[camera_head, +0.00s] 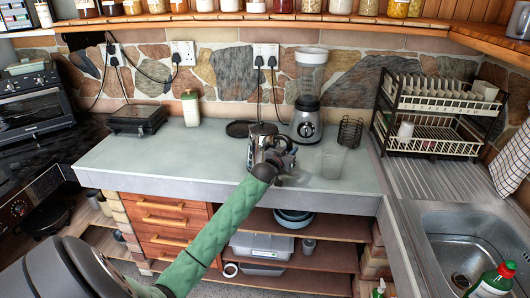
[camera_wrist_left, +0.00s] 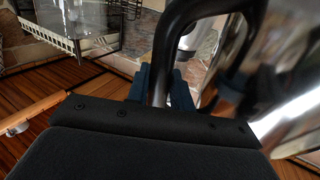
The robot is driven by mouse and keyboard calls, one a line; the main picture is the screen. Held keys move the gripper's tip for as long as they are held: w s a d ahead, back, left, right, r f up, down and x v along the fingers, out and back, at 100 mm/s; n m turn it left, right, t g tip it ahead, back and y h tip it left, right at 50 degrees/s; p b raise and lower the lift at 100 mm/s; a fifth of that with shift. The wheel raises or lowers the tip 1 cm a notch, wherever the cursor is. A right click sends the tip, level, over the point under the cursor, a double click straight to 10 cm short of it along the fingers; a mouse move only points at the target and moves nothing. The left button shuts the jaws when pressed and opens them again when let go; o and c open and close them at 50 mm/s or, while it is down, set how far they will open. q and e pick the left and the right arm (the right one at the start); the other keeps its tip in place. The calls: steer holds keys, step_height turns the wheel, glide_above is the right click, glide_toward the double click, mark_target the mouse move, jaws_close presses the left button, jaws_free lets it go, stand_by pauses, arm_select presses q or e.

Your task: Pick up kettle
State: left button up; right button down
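The shiny metal kettle (camera_head: 258,133) is at the middle of the counter, near its front edge, partly hidden behind my left gripper (camera_head: 271,160). I cannot tell whether its base touches the counter. In the left wrist view its polished body (camera_wrist_left: 285,75) fills the right side, and its black handle (camera_wrist_left: 172,40) runs down between the dark blue fingers of my left gripper (camera_wrist_left: 162,92). The fingers sit close on both sides of the handle and look shut on it. My right gripper is in neither view.
A blender (camera_head: 307,95), a wire holder (camera_head: 350,132) and a clear glass (camera_head: 332,163) stand right of the kettle. A flat black round piece (camera_head: 238,129) lies behind it. A dish rack (camera_head: 435,110) and sink (camera_head: 465,240) are at right. The counter's left part (camera_head: 150,155) is clear.

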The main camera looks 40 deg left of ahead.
arm_select(q)
jaws_close()
stand_by(1.0)
steer(key=shift+r, duration=0.25)
steer(key=shift+a+f, duration=0.1)
